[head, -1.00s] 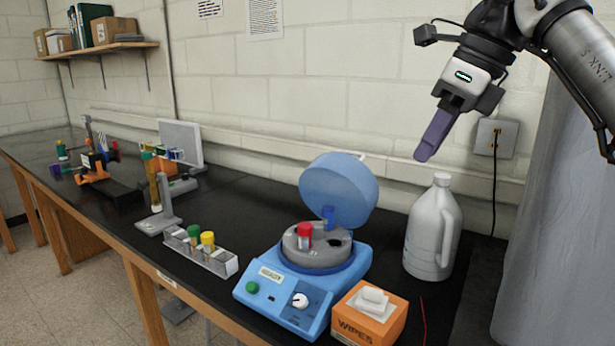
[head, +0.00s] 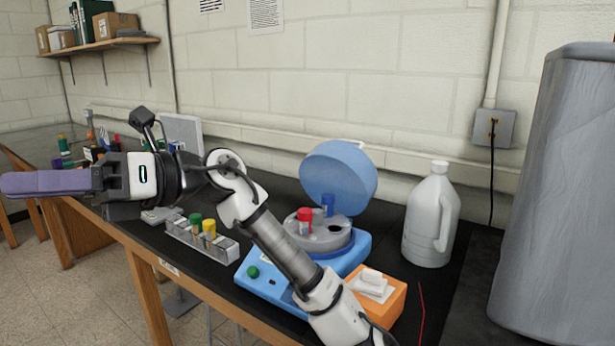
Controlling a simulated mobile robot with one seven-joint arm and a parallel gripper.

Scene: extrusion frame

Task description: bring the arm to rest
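My gripper (head: 48,185) is at the left of the head view, pointing left in front of the bench's front edge. Its purple fingers appear side-on as one block, so I cannot tell whether they are open or shut. No object shows at the fingertips. My arm reaches from the bottom middle up and left. It covers part of the blue centrifuge (head: 353,257), whose lid (head: 338,178) stands open. A red-capped tube (head: 305,221) and a blue-capped tube (head: 328,204) stand in its rotor.
A clear rack (head: 216,247) holds green- and yellow-capped tubes. An orange wipes box (head: 390,303) and a white jug (head: 432,218) stand right of the centrifuge. A grey bin-like body (head: 560,190) rises at far right. The floor (head: 75,300) at front left is clear.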

